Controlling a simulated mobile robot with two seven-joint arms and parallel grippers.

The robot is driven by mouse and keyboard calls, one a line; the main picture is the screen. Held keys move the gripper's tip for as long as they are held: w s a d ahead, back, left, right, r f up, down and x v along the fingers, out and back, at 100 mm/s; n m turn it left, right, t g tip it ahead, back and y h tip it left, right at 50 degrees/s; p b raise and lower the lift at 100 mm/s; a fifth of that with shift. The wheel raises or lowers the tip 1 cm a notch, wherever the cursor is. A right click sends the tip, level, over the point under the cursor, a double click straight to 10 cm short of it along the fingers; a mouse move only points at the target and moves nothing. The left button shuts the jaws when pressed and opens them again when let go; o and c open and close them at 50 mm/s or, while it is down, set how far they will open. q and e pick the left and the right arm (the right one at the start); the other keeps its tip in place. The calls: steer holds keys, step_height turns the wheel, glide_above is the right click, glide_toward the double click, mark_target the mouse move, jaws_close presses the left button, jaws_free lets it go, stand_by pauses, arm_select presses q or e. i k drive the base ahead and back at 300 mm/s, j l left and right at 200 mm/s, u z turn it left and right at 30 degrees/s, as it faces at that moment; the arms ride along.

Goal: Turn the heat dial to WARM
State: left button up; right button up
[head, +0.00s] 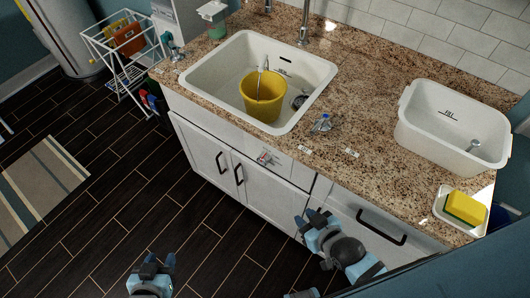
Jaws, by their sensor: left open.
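A small grey and blue knob-like fitting (321,124) sits on the granite counter just right of the sink. It may be the heat dial, but its setting is too small to read. Two small white labels lie in front of it, a left label (304,150) and a right label (352,153), both unreadable. My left gripper (158,265) is open and empty above the floor at the bottom left, well away from the counter. My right gripper (313,218) is in front of the cabinet drawer, below the counter edge and apart from the knob.
The white sink (205,77) holds a yellow bucket (263,108). A white tub (425,125) and a dish with a yellow sponge (465,208) stand at the right. A drawer handle (381,228) sticks out near my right gripper. The counter around the knob is mostly clear.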

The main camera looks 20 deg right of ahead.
mark_target(264, 158)
steer(key=z, duration=0.85)
steer(key=j+z, duration=1.15)
steer(key=j, duration=0.2)
steer(key=k+j+z, duration=0.15)
steer(key=j, duration=0.15)
steer(key=k+j+z, duration=0.15)
steer(key=j, duration=0.15)
steer(key=k+j, duration=0.1)
steer(key=j, duration=0.65)
steer(key=k+j+z, duration=0.1)
steer(key=j, duration=0.25)
steer(key=i+j, duration=0.1)
steer(key=j, duration=0.55)
steer(key=i, duration=0.05)
